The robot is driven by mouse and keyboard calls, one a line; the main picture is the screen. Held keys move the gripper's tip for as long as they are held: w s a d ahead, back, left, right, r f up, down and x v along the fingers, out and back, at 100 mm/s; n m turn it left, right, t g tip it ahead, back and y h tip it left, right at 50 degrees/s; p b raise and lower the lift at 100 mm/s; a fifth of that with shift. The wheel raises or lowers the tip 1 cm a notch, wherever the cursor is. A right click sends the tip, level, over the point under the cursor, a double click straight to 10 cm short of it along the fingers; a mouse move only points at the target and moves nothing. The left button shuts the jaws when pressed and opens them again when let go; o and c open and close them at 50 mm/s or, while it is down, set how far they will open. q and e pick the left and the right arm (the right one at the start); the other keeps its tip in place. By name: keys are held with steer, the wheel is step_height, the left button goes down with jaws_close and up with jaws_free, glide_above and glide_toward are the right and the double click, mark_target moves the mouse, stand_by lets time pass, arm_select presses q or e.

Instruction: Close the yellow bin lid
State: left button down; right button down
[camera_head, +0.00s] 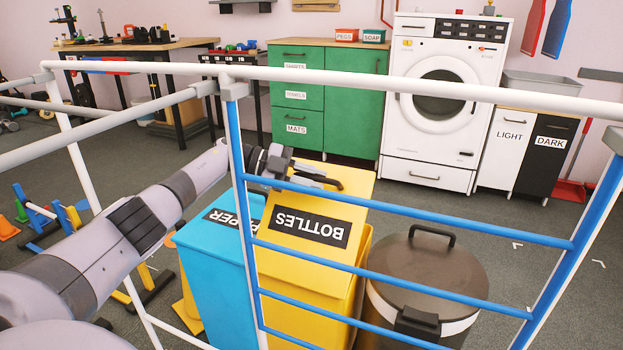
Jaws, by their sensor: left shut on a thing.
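The yellow bin (302,290) stands behind a blue-and-white rail frame, with the blue bin on its left. Its yellow lid (300,205) carries a black label reading BOTTLES, upside down to me. The lid looks tilted up at its far edge, above the bin body; how wide the gap is I cannot tell. A black handle (329,182) sits at the lid's far edge. My left gripper (306,172) reaches in from the left and is shut on this handle; a blue rail partly hides the grip. My right gripper is not in view.
The rail frame (420,90) crosses the foreground, its blue bars in front of the bins. The blue PAPER bin (212,262) and a dark pedal bin (425,265) flank the yellow one. Green cabinets (352,105) and a washing machine (440,150) stand behind, across open floor.

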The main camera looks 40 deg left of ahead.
arm_select(q)
steer(key=c, duration=1.1)
jaws_free()
steer(key=shift+p+v, duration=0.65)
steer(key=shift+v, duration=3)
